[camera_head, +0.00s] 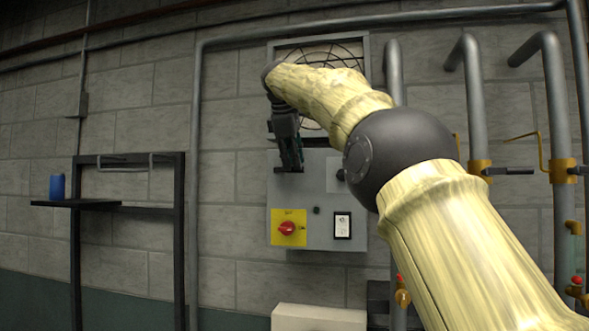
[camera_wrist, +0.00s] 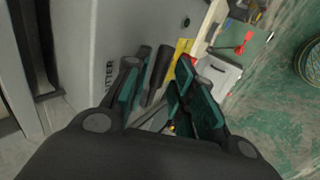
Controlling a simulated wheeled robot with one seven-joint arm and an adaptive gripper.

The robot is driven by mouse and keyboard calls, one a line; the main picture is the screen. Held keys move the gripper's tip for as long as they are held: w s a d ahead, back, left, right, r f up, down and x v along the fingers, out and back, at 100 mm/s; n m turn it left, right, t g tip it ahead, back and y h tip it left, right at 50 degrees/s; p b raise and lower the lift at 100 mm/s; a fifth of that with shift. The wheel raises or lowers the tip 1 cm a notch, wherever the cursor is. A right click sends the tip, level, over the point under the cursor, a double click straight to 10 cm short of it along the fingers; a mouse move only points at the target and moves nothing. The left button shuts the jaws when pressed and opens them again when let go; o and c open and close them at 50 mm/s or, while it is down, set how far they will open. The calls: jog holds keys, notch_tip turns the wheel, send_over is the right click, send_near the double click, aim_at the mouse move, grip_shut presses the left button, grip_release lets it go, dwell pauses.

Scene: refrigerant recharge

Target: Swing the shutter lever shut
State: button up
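The grey wall panel (camera_head: 325,187) has a fan grille (camera_head: 335,55) at its top, partly hidden by my arm. My gripper (camera_head: 288,160) points down in front of the panel's upper left part. In the wrist view, my gripper (camera_wrist: 165,65) has its teal-lined fingers apart. The black handle of the shutter lever (camera_wrist: 158,68) shows between them, with a gap visible at least on the right. Lettering ending in "TTER" is beside it on the panel. The lever cannot be made out clearly in the head view.
A red knob on a yellow plate (camera_head: 289,227) and a white switch (camera_head: 342,225) sit lower on the panel. Grey pipes with yellow valves (camera_head: 480,168) stand at right. A black rack (camera_head: 130,207) with a blue canister (camera_head: 57,187) stands at left.

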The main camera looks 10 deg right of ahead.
jog(key=shift+v, duration=1.85)
